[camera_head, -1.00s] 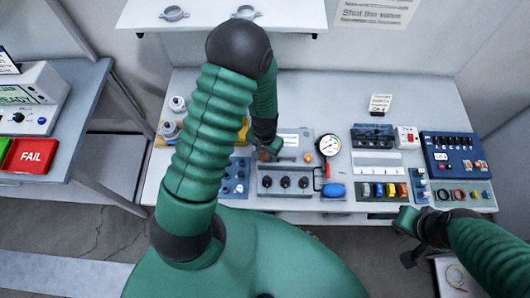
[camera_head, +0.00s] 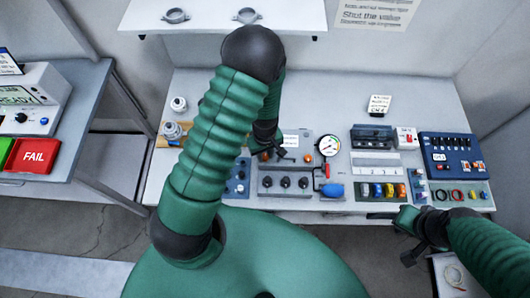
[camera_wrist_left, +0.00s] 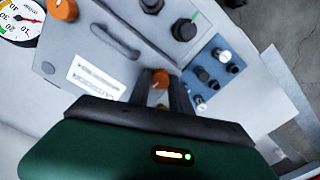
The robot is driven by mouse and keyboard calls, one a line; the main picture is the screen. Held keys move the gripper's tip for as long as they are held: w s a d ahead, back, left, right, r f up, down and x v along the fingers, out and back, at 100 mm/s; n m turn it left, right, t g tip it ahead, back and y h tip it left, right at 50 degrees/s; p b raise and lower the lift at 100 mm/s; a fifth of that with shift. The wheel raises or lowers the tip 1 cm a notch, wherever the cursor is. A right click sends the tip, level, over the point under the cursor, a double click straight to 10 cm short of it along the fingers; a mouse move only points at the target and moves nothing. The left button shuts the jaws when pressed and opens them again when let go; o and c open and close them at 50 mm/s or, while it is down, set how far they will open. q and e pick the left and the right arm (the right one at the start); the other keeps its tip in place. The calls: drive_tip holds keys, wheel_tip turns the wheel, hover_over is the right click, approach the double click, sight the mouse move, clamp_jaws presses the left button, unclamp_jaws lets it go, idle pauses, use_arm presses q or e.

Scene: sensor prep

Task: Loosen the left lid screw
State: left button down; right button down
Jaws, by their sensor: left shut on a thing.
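The left lid screw is an orange knob (camera_wrist_left: 160,78) on a pale grey lid (camera_wrist_left: 75,45), seen in the left wrist view between my left gripper's dark fingers (camera_wrist_left: 163,88). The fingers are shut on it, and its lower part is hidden. In the head view my left gripper (camera_head: 276,153) is at the far left of the lid, beside the orange screw (camera_head: 264,157). A second orange screw (camera_wrist_left: 62,9) is free on the lid's other side. My right gripper (camera_head: 411,246) is by the table's front edge, apart from the lid; its jaws are unclear.
A dial gauge (camera_head: 329,146) stands right of the lid. A grey box with black knobs (camera_head: 285,182) lies in front. A small blue panel (camera_head: 236,176) is left and a large blue panel (camera_head: 450,150) far right.

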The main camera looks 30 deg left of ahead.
sight(266, 156)
use_arm(q)
drive_tip(key=shift+n, duration=1.2)
drive_tip(key=shift+d, duration=0.1)
drive_tip(key=c, duration=1.2)
unclamp_jaws()
drive_tip(key=shift+o, duration=0.2)
wheel_tip(266, 156, up, 17)
drive_tip(key=p, duration=0.1)
drive_tip(key=shift+f, duration=0.15)
drive_tip(key=shift+w, duration=0.15)
